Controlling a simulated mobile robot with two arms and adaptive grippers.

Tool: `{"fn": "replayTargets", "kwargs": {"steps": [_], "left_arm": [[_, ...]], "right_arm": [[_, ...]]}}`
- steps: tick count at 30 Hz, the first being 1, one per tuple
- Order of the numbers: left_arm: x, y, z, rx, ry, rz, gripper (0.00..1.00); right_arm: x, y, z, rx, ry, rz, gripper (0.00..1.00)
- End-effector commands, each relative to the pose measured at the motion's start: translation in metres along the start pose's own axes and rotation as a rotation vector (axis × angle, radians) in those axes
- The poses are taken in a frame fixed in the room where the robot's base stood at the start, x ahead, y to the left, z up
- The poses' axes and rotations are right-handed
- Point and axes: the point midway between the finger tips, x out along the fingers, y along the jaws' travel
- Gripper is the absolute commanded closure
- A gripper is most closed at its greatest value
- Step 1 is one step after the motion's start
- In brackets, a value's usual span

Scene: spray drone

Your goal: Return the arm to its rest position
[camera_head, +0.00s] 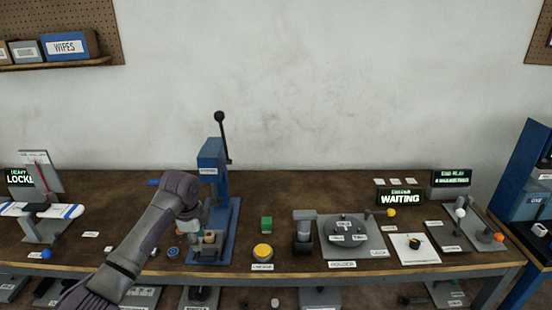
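My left arm comes in from the bottom left and reaches over the workbench (284,186). My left gripper (190,224) points down at the front left of the blue lever press (212,165). The gripper is small and dark here, and its fingers are partly hidden by my wrist. I cannot tell whether it is open or shut, or whether it touches the small tan and dark part (209,238) at the press base. My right arm and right gripper are not in view.
A drone-like item (42,211) is at left. A blue shelf (524,200) stands at the right edge.

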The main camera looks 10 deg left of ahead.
Motion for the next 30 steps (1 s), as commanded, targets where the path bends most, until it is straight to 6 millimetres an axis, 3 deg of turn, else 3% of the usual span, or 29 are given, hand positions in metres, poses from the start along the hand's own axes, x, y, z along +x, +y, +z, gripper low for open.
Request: {"fn": "replayTargets", "kwargs": {"steps": [2, 5, 9, 13, 15, 18, 21, 30], "left_arm": [[0.007, 0.008, -0.005, -0.006, 0.0, 0.004, 0.63], [0.027, 0.035, -0.021, -0.038, 0.003, 0.007, 0.63], [0.061, 0.107, -0.056, -0.159, 0.026, 0.003, 0.63], [0.076, 0.185, -0.08, -0.342, 0.066, -0.004, 0.63], [0.076, 0.225, -0.087, -0.455, 0.088, -0.006, 0.63], [0.068, 0.268, -0.091, -0.607, 0.112, -0.01, 0.63], [0.058, 0.298, -0.089, -0.729, 0.126, -0.014, 0.63], [0.028, 0.353, -0.077, -1.002, 0.142, -0.025, 0.63]], "right_arm": [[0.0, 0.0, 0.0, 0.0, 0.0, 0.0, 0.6], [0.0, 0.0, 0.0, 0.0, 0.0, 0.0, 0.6], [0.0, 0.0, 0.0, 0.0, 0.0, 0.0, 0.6], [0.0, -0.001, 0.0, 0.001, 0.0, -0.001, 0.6], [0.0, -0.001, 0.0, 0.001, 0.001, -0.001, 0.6], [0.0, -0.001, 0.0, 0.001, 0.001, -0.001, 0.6], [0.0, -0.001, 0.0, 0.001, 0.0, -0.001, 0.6], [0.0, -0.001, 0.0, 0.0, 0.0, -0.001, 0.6]]}}
